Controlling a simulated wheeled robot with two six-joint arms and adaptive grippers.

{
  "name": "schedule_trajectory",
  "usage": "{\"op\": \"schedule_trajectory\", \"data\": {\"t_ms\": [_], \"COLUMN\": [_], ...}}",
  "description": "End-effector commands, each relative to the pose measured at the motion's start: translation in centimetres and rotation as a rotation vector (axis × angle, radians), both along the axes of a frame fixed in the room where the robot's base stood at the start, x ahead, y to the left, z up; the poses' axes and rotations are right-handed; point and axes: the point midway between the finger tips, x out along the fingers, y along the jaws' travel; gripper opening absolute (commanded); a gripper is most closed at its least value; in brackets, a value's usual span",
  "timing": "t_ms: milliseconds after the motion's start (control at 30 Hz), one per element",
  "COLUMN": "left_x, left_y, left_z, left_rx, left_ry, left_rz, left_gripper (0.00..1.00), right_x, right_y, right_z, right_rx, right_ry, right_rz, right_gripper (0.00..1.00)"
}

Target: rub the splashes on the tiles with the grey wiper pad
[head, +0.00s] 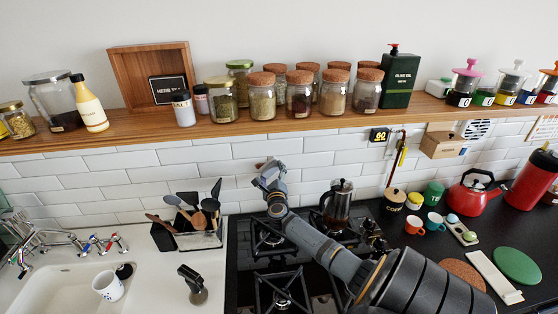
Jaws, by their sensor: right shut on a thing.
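My right gripper (269,174) reaches up over the hob to the white tiles (215,154) of the back wall. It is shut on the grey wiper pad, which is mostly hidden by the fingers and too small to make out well. The gripper is close to the tiles below the wooden shelf; I cannot tell whether the pad touches them. I cannot make out splashes on the tiles; the patch behind the gripper is hidden. My left gripper is not in view.
A wooden shelf (222,133) with jars and bottles runs above the tiles. A utensil holder (185,238) stands left of the gripper, a coffee press (338,207) right of it on the hob (285,288). A red kettle (470,196) stands further right.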

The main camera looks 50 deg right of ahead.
Motion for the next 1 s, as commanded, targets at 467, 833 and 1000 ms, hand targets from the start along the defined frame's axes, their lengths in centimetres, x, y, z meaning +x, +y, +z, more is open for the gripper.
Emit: {"op": "schedule_trajectory", "data": {"t_ms": [467, 833, 1000], "left_x": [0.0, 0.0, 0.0], "left_y": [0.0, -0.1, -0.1], "left_z": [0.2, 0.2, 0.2], "left_rx": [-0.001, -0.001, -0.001], "left_ry": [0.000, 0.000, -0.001], "left_rz": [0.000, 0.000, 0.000], "left_gripper": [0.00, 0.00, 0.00], "right_x": [1.4, 3.5, 3.6], "right_y": [1.8, 4.4, 4.5], "right_z": [0.1, 0.1, 0.2], "right_rx": [-0.001, 0.001, -0.002], "right_ry": [-0.002, -0.003, -0.002], "right_rz": [0.002, 0.001, 0.001], "right_gripper": [0.54, 0.54, 0.54]}}
